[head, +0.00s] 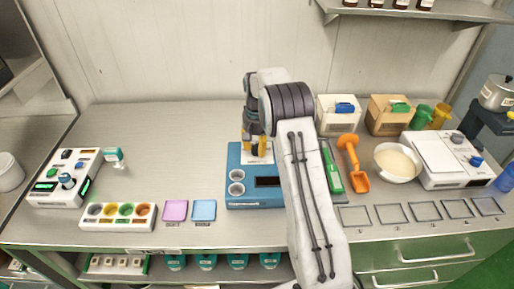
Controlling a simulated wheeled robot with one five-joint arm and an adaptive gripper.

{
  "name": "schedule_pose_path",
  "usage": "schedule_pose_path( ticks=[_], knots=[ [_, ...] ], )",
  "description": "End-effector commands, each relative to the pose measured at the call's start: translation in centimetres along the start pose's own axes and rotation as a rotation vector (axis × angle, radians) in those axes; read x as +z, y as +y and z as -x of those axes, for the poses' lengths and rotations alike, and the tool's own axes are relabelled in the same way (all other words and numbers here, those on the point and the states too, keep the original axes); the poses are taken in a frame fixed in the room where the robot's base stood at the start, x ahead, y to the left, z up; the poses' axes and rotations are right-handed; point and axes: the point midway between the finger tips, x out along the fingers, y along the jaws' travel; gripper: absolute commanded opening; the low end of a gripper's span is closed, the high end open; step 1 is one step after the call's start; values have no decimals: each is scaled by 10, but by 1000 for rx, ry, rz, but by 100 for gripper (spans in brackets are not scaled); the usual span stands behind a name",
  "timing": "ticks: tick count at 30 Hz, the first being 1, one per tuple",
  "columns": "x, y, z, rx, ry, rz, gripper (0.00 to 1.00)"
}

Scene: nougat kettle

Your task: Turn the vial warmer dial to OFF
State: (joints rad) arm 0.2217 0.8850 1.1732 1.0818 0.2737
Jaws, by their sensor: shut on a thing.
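The vial warmer (235,160) is a blue box on the counter, left of my forearm. It has two round wells on its left side, a dark display and a pale panel at the back. My gripper (257,151), with yellow and black fingers, points down at this panel and is shut on the dial there. The fingers hide most of the dial, so its pointer and the OFF mark cannot be read. My forearm covers the right edge of the warmer.
Pink (175,210) and blue (204,210) pads and a rack of coloured cups (118,216) lie to the left. An orange scoop (353,165), a white bowl (397,161) and a white device (445,160) stand to the right. The counter behind the pads is clear.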

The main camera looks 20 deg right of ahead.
Motion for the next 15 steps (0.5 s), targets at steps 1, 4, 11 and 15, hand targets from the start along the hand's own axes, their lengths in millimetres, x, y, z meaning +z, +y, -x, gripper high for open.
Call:
schedule_pose_path(
  ticks=[1,4,11,15],
  knots=[
    [2,1,-4,2,-9,43,2],
    [2,1,-4,2,-10,138,2],
    [2,1,-4,1,-10,356,2],
    [2,1,-4,0,-10,490,2]
  ],
)
